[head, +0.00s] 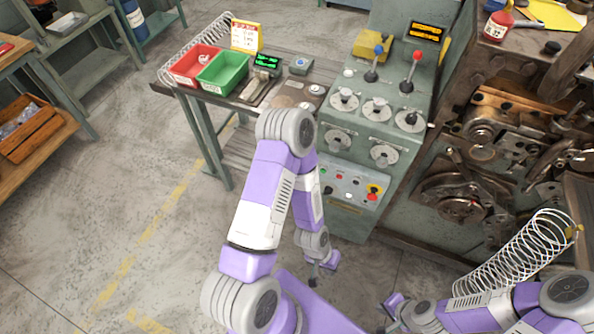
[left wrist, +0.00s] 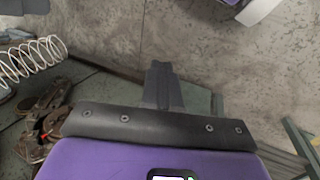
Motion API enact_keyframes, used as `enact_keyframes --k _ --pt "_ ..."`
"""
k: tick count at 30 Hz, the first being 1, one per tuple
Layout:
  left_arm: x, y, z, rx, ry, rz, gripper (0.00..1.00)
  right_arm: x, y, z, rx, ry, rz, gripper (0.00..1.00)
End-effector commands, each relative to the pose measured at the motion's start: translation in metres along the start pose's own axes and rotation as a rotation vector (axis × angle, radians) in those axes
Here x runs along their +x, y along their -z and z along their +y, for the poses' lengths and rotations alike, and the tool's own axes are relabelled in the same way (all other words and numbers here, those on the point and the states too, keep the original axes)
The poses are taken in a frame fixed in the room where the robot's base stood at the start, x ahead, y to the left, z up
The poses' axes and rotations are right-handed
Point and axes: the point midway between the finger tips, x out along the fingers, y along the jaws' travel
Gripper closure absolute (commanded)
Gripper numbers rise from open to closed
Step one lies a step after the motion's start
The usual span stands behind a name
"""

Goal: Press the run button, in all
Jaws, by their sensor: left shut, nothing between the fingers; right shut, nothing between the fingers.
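The control panel (head: 350,188) is on the lower front of the grey-green machine. It carries several small buttons and knobs, among them a small green button (head: 323,171) at upper left and a red one on a yellow base (head: 374,191) at right. The labels are too small to read, so I cannot tell which is the run button. My left gripper (head: 313,281) points down, below and in front of the panel, apart from it. Its shut, empty fingers also show in the left wrist view (left wrist: 160,85). My right gripper (head: 388,308) is low at the bottom, shut and empty.
A large wire coil (head: 515,255) stands at lower right, near my right arm. Levers (head: 414,70) and dials (head: 376,109) are above the panel. A bench with a red bin (head: 195,65) and a green bin (head: 222,71) is at left.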

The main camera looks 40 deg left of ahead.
Motion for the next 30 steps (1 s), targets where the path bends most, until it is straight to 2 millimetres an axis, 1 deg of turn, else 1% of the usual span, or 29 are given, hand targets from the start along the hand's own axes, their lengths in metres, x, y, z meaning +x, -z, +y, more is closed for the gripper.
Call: enact_keyframes --k 12,14,17,20,21,23,24,26,27,29,30 --pt "0.002 0.001 0.0 0.009 0.004 0.003 1.0 0.001 0.0 0.001 0.002 -0.001 0.0 1.0" --pt "0.006 0.004 -0.004 0.031 0.02 0.015 1.0 0.005 0.0 0.002 0.001 -0.001 0.0 1.0" --pt "0.019 0.017 -0.019 0.116 0.085 0.06 1.0 0.017 0.001 0.007 0.001 -0.001 0.0 1.0" --pt "0.036 0.043 -0.043 0.27 0.214 0.136 1.0 0.036 0.002 0.014 0.001 -0.001 0.0 1.0" --pt "0.041 0.056 -0.055 0.346 0.285 0.169 1.0 0.045 0.002 0.018 0.001 -0.001 0.0 1.0" --pt "0.045 0.077 -0.073 0.467 0.406 0.214 1.0 0.059 0.002 0.022 0.001 -0.001 0.0 1.0" --pt "0.045 0.092 -0.084 0.55 0.494 0.24 1.0 0.067 0.003 0.026 0.002 -0.001 0.0 1.0" --pt "0.042 0.114 -0.099 0.668 0.633 0.269 1.0 0.08 0.003 0.03 0.001 -0.001 0.0 1.0" --pt "0.037 0.129 -0.107 0.743 0.731 0.284 1.0 0.088 0.004 0.033 0.001 -0.001 0.0 1.0" --pt "0.026 0.149 -0.117 0.844 0.877 0.292 1.0 0.099 0.004 0.038 0.001 -0.001 0.0 1.0" --pt "0.018 0.16 -0.122 0.903 0.972 0.291 1.0 0.106 0.004 0.04 0.001 -0.001 0.0 1.0"
